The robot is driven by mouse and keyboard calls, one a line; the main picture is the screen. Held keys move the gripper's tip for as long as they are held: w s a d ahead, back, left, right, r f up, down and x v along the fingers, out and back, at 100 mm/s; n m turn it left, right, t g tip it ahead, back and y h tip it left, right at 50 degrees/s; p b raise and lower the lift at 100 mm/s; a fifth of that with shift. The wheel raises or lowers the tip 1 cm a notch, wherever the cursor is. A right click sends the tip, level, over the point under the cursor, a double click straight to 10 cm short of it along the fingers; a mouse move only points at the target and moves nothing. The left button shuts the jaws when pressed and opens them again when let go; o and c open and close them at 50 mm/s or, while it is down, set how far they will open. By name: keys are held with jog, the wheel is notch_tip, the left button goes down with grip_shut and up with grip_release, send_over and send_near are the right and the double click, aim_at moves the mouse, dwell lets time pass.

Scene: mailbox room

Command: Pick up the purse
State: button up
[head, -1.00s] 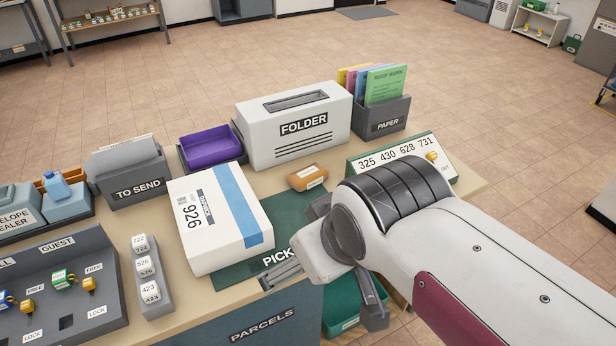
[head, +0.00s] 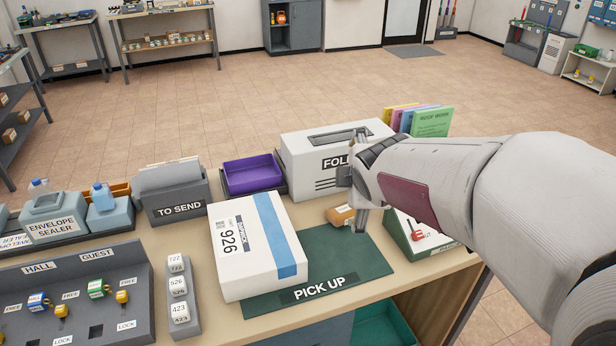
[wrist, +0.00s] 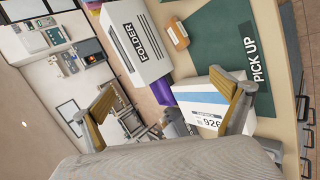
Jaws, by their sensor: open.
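A small orange-brown pouch-like item with a pale label (head: 341,215), the likeliest purse, lies on the counter in front of the white FOLDER box (head: 300,160). In the wrist view the same item (wrist: 177,36) lies beside the green PICK UP mat (wrist: 222,30). My gripper (head: 357,188) is open and empty. In the head view it overlaps the FOLDER box's right part and the item's right edge. In the wrist view my two fingers (wrist: 168,90) are spread wide, with the item beyond them, not between them.
A white parcel marked 926 (head: 255,250) sits partly on the PICK UP mat (head: 345,262). A purple tray (head: 253,176) stands behind it. The TO SEND holder (head: 180,205) is at left. A green sloped box (head: 418,243) stands at right. The mat's right part is clear.

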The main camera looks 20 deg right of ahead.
jog(key=w+d+f+n+t, duration=0.1)
jog(key=w+d+f+n, duration=0.15)
jog(key=w+n, duration=0.35)
jog(key=n+t+y, duration=0.3)
jog(key=n+y, duration=0.2)
jog(key=n, duration=1.1)
send_over(340, 205)
jog(key=s+d, duration=0.1)
jog(key=s, duration=0.1)
notch_tip(340, 205, down, 14)
jog(key=shift+w+d+f, duration=0.1)
jog(key=shift+w+f+n, duration=0.1)
jog(key=shift+f+n, duration=0.6)
jog(key=shift+n, duration=0.3)
jog(key=shift+f, duration=1.75)
jog(key=shift+f, duration=0.1)
jog(key=shift+f, duration=1.8)
jog(key=shift+x, duration=1.4)
